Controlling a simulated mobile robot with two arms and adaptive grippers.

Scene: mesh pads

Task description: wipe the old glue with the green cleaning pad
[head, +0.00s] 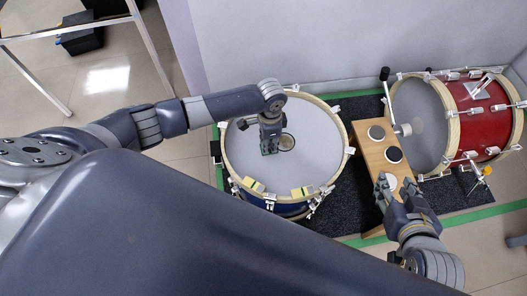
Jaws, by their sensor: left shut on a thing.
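The old glue (287,142) shows as a greyish-brown round patch with a darker edge on the white head of the blue drum (318,150). My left gripper (269,148) points down over the drum head, just left of the patch. It is shut on the green cleaning pad (265,152), of which only small dark green parts show. I cannot tell whether the pad touches the head. My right gripper (393,186) is over the near end of a wooden box (366,168), with its fingers apart around a pale round pad (391,181).
A dark mat (350,211) lies below.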

